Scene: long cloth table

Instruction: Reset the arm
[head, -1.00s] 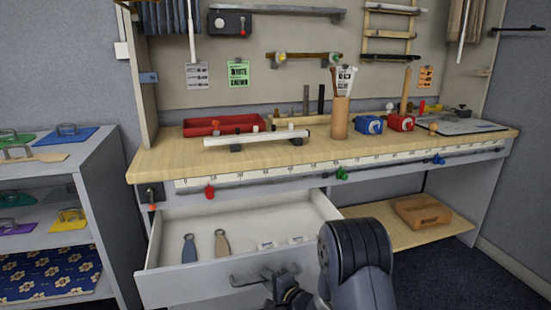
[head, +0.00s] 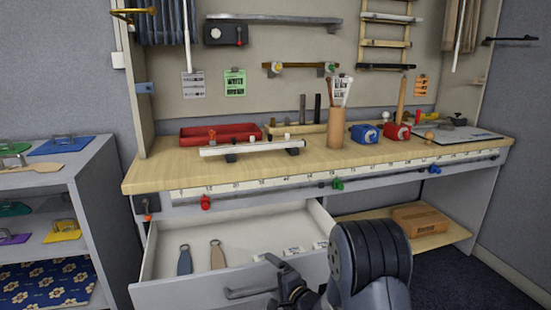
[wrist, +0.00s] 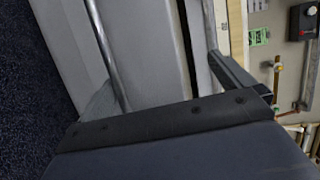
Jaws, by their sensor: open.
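My arm reaches in from the bottom of the head view. My gripper (head: 279,278) is open beside the front of the pulled-out drawer (head: 165,294), near its bar handle (head: 250,292). In the wrist view my gripper (wrist: 168,88) has its two fingers spread wide with grey panel surfaces beyond. I cannot tell whether a finger touches the handle. The drawer holds a blue-grey tag-shaped tool (head: 185,260), a tan one (head: 217,254) and small white labelled pieces (head: 293,251).
The workbench top (head: 160,175) above the drawer holds a red tray (head: 220,139), a wooden cup (head: 335,128) and blue and red blocks. A grey shelf unit (head: 95,190) stands left. A cardboard box (head: 420,219) sits on the lower right shelf.

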